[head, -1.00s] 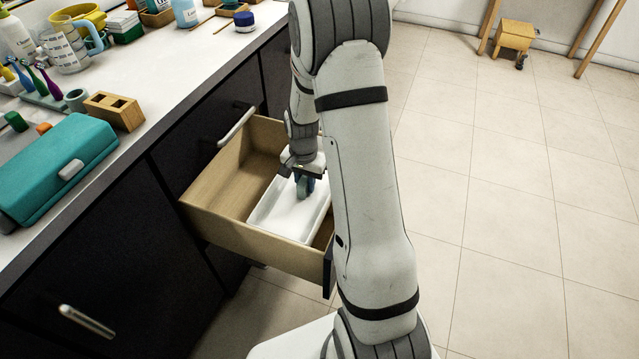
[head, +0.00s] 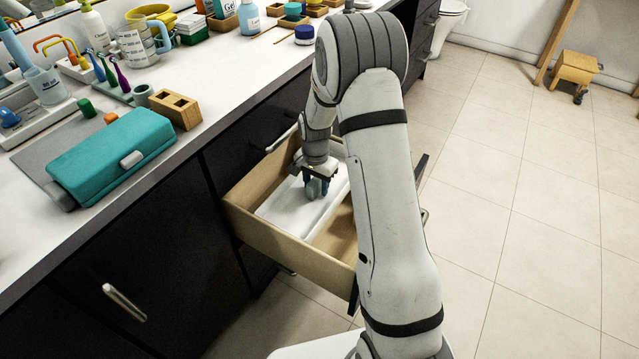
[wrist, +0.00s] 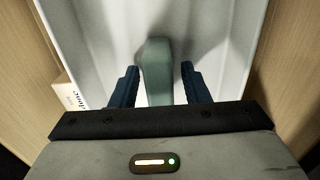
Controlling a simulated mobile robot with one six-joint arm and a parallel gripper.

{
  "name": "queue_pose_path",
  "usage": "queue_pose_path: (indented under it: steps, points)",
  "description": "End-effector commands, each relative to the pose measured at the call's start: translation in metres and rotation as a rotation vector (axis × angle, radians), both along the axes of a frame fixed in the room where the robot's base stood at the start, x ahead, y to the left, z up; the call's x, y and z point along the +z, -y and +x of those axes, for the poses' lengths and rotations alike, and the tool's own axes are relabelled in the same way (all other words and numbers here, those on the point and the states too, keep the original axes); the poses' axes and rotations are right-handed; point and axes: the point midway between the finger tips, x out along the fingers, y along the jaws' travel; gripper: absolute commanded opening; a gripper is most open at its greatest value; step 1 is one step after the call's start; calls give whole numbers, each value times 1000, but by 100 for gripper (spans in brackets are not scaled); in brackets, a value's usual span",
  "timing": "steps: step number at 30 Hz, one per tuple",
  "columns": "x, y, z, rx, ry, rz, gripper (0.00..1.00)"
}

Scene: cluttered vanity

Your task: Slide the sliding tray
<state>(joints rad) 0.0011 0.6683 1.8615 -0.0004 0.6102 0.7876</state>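The sliding tray (head: 285,210) is a long white tray inside the open wooden drawer (head: 285,245). It lies toward the cabinet side, with bare drawer floor on its front side. It also fills the middle of the wrist view (wrist: 105,40). A grey-green upright piece (wrist: 157,70) stands in the tray. My gripper (head: 317,187) points down into the tray. In the wrist view its two dark blue fingers (wrist: 160,85) stand on either side of the green piece, with narrow gaps showing. My arm hides part of the drawer's right side in the head view.
A small white box with lettering (wrist: 73,95) lies beside the tray. The drawer walls rise close around my gripper. The counter (head: 225,80) holds a teal case (head: 115,155), a wooden holder (head: 175,109) and several bottles.

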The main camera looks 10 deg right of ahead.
Motion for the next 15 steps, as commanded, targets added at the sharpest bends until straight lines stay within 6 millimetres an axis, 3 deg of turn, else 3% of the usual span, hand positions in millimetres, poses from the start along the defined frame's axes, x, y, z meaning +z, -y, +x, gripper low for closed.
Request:
queue_pose_path:
  steps: [8, 15]
  points:
    - [2, 0, 0, 0, -1, 1, 44]
    - [37, 0, 1, 0, 3, 0, 44]
